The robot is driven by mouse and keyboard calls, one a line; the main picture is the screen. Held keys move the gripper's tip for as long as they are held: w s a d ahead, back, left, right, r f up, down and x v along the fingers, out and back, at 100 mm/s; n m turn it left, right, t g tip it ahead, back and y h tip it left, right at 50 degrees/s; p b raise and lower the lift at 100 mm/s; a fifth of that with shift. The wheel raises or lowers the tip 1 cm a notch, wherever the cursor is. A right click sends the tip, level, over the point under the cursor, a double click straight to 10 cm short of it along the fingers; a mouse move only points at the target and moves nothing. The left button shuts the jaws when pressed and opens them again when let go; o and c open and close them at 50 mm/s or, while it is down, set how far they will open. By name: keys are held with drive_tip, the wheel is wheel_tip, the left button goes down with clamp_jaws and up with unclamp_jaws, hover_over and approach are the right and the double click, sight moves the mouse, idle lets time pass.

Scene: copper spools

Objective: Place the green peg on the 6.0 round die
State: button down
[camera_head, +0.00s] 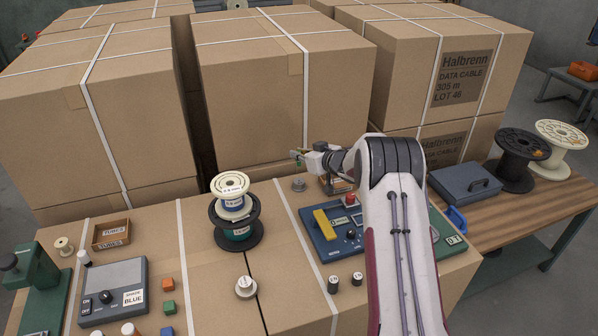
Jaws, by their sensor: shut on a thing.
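My gripper (297,156) is at the end of the arm that reaches in from the right. It is shut on a small green thing, which looks like the green peg (294,153), mostly hidden by the fingers. They are above the back of the carton top, close to the middle carton's front face. A grey round piece (298,185) lies below and near the gripper. Another grey round piece with a pale marked top (246,287) stands at the front middle. The markings are too small to read, so I cannot tell which is the 6.0 round die.
Stacked spools (235,208) stand left of the gripper. A blue control panel (333,232) with a yellow bar lies at right, with two dark cylinders (345,281) before it. A grey switch box (113,291), small cubes (168,296) and a wooden tray (111,233) are left. Tall cartons (280,90) block the back.

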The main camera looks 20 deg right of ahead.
drive_tip(key=shift+f, duration=1.35)
drive_tip(key=shift+f, duration=1.9)
drive_tip(key=shift+f, duration=0.1)
drive_tip(key=c, duration=2.1)
unclamp_jaws()
drive_tip(key=shift+c, duration=0.2)
drive_tip(key=shift+s+d+r, duration=0.15)
drive_tip(key=shift+s+r, duration=0.15)
drive_tip(key=shift+s, duration=0.1)
drive_tip(key=v, duration=1.1)
